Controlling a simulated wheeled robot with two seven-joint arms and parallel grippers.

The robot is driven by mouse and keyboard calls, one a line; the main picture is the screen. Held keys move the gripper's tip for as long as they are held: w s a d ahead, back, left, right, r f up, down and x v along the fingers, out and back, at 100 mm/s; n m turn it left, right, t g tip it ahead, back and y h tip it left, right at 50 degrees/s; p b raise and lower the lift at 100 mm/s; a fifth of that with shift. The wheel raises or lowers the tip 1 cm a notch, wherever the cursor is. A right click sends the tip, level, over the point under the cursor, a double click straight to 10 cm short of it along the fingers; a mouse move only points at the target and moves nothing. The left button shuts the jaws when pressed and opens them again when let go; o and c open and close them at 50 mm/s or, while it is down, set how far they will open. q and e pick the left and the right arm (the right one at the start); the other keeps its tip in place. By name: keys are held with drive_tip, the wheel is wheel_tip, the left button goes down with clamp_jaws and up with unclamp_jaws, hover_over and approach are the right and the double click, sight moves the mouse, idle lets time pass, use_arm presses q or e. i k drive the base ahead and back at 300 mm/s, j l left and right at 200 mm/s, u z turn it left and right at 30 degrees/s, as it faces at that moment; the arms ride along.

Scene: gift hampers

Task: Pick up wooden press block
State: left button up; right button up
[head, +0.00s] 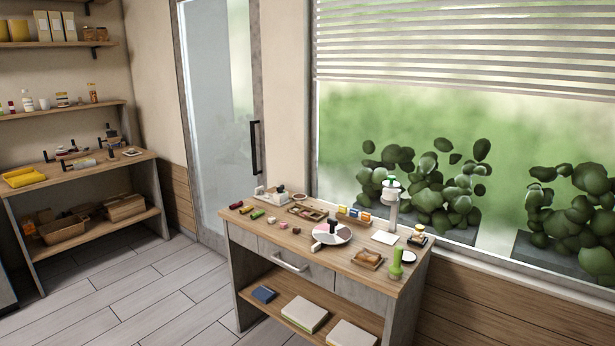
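No thing in the head view is clearly recognisable as the wooden press block. On the wooden table (275,246) by the window, a small brown wooden piece (368,259) lies near the right front edge, but its shape is too small to tell. A brown wooden tray (307,211) with small items lies farther back, left of the middle. Neither of my grippers is in view.
The table also holds a round plate (342,237), a green bottle (396,262), a white and green dispenser (391,200) and several small coloured blocks. Boxes lie on its lower shelf. Shelving (90,165) stands at the left. The tiled floor (150,290) between is clear.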

sight(111, 159)
drive_tip(key=i+u, duration=0.35)
drive_tip(key=i+l+u, duration=0.1)
drive_tip(key=i+u, duration=0.25)
drive_tip(key=i, duration=0.15)
drive_tip(key=i+l+u, duration=0.2)
drive_tip(key=i+u, duration=0.15)
drive_tip(key=i+j+u, duration=0.15)
drive_tip(key=i+u, duration=0.2)
drive_tip(key=i, duration=0.55)
drive_tip(key=i+l+u, duration=0.1)
drive_tip(key=i+u, duration=0.25)
drive_tip(key=i, duration=0.5)
drive_tip(key=i+z, duration=0.15)
drive_tip(key=i, duration=0.7)
drive_tip(key=i+j+z, duration=0.2)
drive_tip(key=i, duration=0.65)
drive_tip(key=i+z, duration=0.35)
drive_tip(key=i, duration=1.4)
